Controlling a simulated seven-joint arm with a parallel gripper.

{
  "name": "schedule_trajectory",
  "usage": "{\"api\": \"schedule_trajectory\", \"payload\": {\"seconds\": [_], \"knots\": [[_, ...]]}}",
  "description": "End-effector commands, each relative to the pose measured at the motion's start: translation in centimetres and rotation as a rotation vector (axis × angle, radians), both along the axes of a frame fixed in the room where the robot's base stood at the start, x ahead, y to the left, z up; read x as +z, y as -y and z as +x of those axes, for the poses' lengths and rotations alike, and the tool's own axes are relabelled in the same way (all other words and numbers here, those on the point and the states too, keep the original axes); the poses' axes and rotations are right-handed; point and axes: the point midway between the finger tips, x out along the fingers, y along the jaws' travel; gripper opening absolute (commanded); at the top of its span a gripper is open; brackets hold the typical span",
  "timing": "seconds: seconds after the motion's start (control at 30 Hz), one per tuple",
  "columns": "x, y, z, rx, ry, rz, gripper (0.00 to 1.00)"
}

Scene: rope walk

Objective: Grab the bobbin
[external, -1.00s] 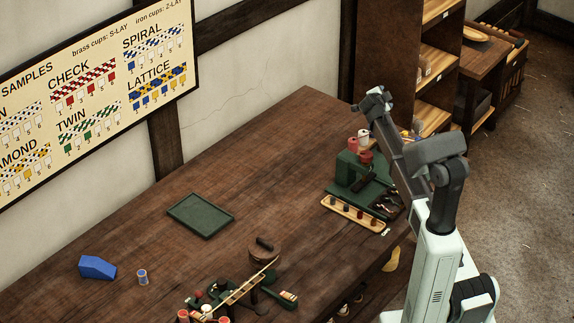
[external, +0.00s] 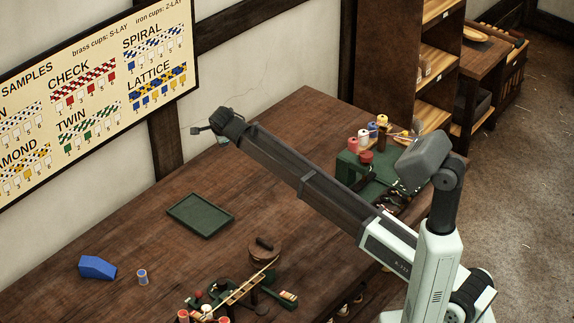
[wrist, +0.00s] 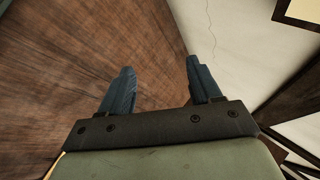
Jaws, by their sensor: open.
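A small bobbin-like piece (external: 142,277), pale with blue, stands alone on the bench at the front left, beside a blue angled block (external: 97,267). More bobbins stand on a green stand at the far right: a red one (external: 353,144), a white one (external: 363,136), a blue one (external: 373,126) and a yellow one (external: 382,119). My gripper (external: 196,130) is raised near the wall, well away from all of these. In the wrist view my gripper (wrist: 160,80) has its two dark blue fingers apart, with nothing between them.
A green tray (external: 201,215) lies at mid-bench. A braiding rig (external: 240,288) with several red-topped pieces stands at the front, a round brown block (external: 265,250) behind it. Bare bench (external: 120,235) lies left of the tray.

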Motion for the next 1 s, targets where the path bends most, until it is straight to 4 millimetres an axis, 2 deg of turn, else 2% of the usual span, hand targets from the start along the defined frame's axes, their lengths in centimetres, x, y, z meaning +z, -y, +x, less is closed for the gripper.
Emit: {"api": "schedule_trajectory", "payload": {"seconds": [0.03,0.17,0.3,0.37,0.5,0.6,0.7,0.8,0.9,1.0], "knots": [[-0.6,-3.1,-2.7,0.023,-0.049,0.002,0.63],[-2.2,-9.2,-9.6,0.073,-0.179,-0.003,0.63],[-3.5,-15.1,-17.9,0.132,-0.319,-0.027,0.63],[-4.0,-17.4,-21.6,0.159,-0.378,-0.04,0.63],[-4.9,-21.8,-30.6,0.223,-0.51,-0.087,0.63],[-5.2,-23.9,-36.1,0.263,-0.589,-0.124,0.63],[-5.4,-25.3,-40.5,0.296,-0.649,-0.155,0.63],[-5.5,-26.1,-43.4,0.317,-0.688,-0.179,0.63],[-5.5,-26.4,-44.8,0.326,-0.708,-0.191,0.63],[-5.9,-26.5,-45.3,0.33,-0.715,-0.195,0.63]]}}
